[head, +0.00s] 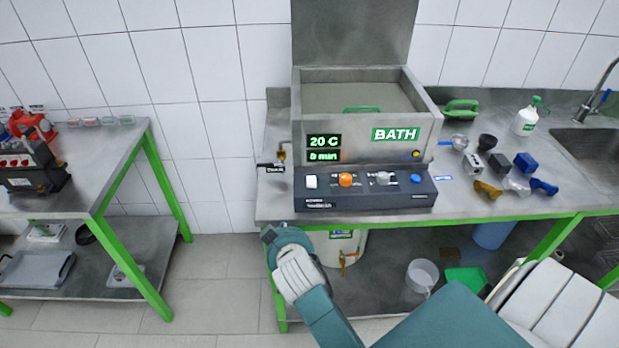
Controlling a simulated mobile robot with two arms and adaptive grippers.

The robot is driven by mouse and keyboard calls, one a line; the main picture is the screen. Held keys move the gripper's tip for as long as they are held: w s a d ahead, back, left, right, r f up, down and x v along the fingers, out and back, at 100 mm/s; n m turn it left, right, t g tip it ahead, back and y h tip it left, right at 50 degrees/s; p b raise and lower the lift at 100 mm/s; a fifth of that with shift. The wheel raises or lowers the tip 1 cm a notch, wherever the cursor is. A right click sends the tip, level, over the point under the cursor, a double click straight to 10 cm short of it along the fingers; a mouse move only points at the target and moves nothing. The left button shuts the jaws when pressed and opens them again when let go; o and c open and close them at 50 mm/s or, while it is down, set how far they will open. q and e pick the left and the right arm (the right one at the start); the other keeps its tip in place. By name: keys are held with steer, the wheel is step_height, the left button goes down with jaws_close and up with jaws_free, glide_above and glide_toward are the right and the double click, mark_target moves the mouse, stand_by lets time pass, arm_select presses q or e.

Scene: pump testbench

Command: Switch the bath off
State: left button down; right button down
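The bath (365,125) is a grey metal tank on the steel bench, labelled BATH, with its lid raised and a green display (323,147) that reads 20 C over a second line. A dark control panel (365,203) sits at its front. The panel carries a white switch (311,181), an orange knob (346,180), a grey knob (382,178) and a blue button (416,178). My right gripper (270,236) is at the bench's front edge, below and left of the panel, apart from the switch. Its fingers cannot be made out. My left gripper is out of view.
A drain tap (282,153) sticks out at the bath's left. To the right stand a spray bottle (527,116), small coloured blocks and a sink (585,145). A second green-legged bench (90,170) stands at the left, with open floor between.

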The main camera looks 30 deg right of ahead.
steer(key=s+d+r+m+h, duration=0.1)
steer(key=d+r+m, duration=0.1)
steer(key=r, duration=0.6)
steer(key=s+d+r+m+t+h, duration=0.1)
steer(key=d+r, duration=0.3)
steer(key=r, duration=0.4)
steer(key=shift+s+d+r+m+h, duration=0.25)
steer(key=shift+s+d+m+h, duration=0.15)
steer(key=shift+s+m+h, duration=0.15)
steer(key=p, duration=0.3)
glide_above(311, 182)
steer(key=s+a, duration=0.1)
steer(key=s, duration=0.1)
steer(key=f, duration=0.3)
steer(key=shift+w+a+f, duration=0.2)
step_height(311, 182, down, 4)
steer(key=shift+r, duration=0.2)
steer(key=shift+s+a+f, duration=0.1)
steer(key=shift+s+f, duration=0.1)
steer(key=shift+f, duration=0.25)
steer(key=shift+w, duration=0.1)
